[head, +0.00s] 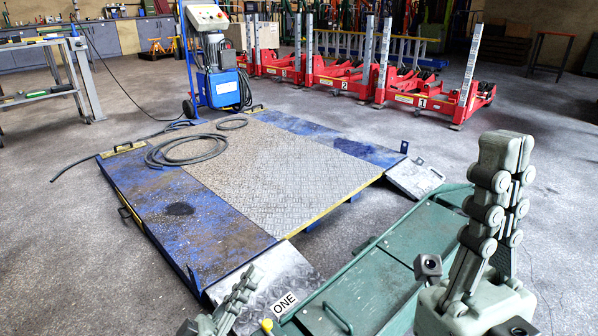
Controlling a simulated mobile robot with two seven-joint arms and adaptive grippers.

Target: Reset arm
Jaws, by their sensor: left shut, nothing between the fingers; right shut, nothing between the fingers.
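My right gripper (506,152) points upward at the lower right in the head view, large and close. Its fingers are together with nothing between them. My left gripper (246,280) shows at the bottom, left of centre, partly cut off by the lower edge. Its fingers are closed and empty. It overlaps the metal ramp plate in the picture; I cannot tell whether they touch. A green metal unit (430,232) with handles lies low between and behind the two grippers. A label reading "ONE" and a small yellow knob (267,325) are beside the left gripper.
A low blue platform (178,209) with a tread-plate middle fills the centre floor. A black hose (187,150) lies coiled on it. A blue wheeled pump unit (218,85) stands behind. Red numbered jacks (405,88) line the back.

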